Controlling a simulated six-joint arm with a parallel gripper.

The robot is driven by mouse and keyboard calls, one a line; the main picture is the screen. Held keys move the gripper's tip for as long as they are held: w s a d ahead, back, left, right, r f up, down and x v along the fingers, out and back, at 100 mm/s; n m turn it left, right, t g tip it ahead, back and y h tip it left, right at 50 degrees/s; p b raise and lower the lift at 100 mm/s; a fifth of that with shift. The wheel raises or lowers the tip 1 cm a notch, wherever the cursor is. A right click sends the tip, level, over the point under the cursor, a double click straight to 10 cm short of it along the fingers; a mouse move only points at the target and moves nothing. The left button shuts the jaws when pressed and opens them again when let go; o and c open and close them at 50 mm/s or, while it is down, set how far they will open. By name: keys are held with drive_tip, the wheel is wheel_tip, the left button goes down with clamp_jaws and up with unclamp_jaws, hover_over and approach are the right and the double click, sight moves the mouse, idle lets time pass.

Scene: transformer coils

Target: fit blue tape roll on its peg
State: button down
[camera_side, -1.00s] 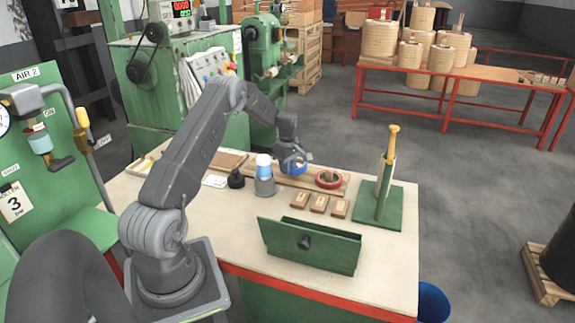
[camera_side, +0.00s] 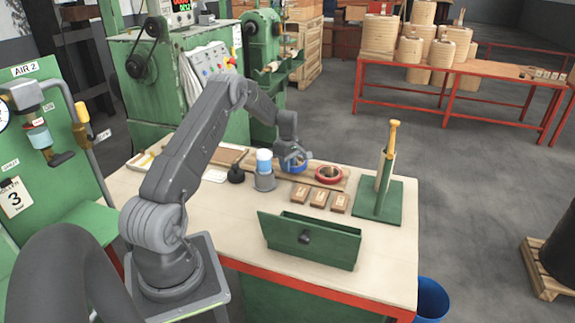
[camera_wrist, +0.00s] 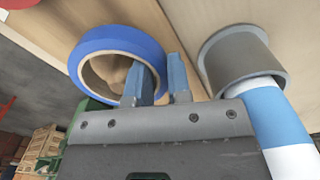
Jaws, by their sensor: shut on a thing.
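The blue tape roll (camera_side: 298,169) is at my gripper (camera_side: 292,160), low over the wooden board (camera_side: 258,165) in the side view. In the wrist view, the blue tape roll (camera_wrist: 118,36) shows its tan core, and my gripper (camera_wrist: 163,75) has one finger inside the ring and one outside, shut on its wall. A tan wooden shape, perhaps the peg (camera_wrist: 118,72), shows through the ring's hole. I cannot tell whether the roll rests fully on the board. The fingers and wrist hide part of the roll.
A red tape roll (camera_side: 328,175) lies on the board just right. A grey cup (camera_wrist: 238,60) holding a blue and white cylinder stands close by. Wooden blocks (camera_side: 318,199), a green bin (camera_side: 310,243) and a green stand (camera_side: 375,200) are nearer the front and right.

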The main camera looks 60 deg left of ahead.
drive_tip(key=shift+f, duration=0.15)
drive_tip(key=shift+f, duration=0.7)
drive_tip(key=c, duration=1)
unclamp_jaws()
drive_tip(key=shift+c, duration=0.9)
drive_tip(key=shift+w, duration=0.1)
